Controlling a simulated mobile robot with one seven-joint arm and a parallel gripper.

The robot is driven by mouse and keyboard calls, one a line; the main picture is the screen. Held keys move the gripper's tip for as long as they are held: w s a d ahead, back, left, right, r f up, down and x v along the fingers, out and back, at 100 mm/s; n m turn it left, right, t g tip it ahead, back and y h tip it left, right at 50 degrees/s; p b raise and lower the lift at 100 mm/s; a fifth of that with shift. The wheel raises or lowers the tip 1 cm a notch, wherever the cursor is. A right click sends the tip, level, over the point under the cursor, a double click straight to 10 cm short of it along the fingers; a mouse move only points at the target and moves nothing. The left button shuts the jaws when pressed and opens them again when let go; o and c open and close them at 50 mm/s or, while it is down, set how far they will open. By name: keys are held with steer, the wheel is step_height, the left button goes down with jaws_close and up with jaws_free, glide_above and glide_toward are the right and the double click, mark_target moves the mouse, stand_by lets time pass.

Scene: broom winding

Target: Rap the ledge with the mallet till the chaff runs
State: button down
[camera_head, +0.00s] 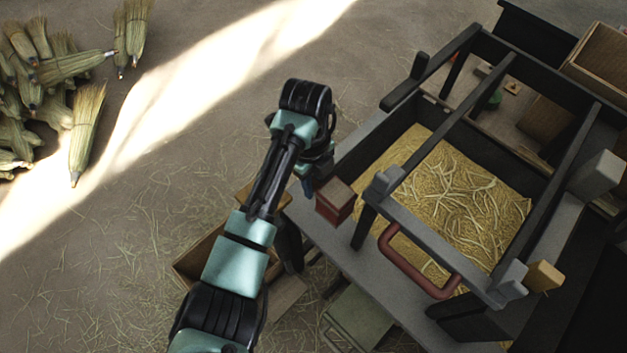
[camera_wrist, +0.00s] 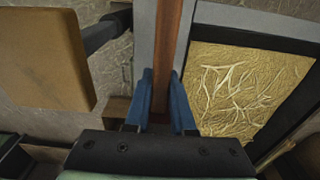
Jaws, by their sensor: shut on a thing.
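My gripper (camera_head: 310,187) is over the left side of the grey ledge (camera_head: 345,262), left of the bed of yellow chaff (camera_head: 455,190). In the wrist view its blue fingers (camera_wrist: 162,100) are shut on a reddish-brown bar (camera_wrist: 170,40), seemingly the mallet's handle. A block with red sides and a brown top (camera_head: 336,199), seemingly the mallet's head, is beside the fingers in the head view; the join is hidden. I cannot tell whether it touches the ledge. The chaff also shows in the wrist view (camera_wrist: 245,90), right of the fingers, with pale straws on it.
Dark frame bars (camera_head: 450,130) cross above the chaff, and a red loop handle (camera_head: 420,268) is at its front. A wooden box (camera_head: 200,262) is on the floor below my arm. Brooms (camera_head: 85,125) lie far left. The floor between is mostly clear, with scattered straw.

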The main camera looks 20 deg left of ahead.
steer(key=shift+f, duration=0.2)
step_height(320, 180, down, 9)
steer(key=b, duration=0.5)
steer(key=shift+w, duration=0.1)
step_height(320, 180, up, 4)
steer(key=p, duration=0.3)
steer(key=shift+p, duration=0.35)
steer(key=shift+f, duration=0.15)
stand_by(0.4)
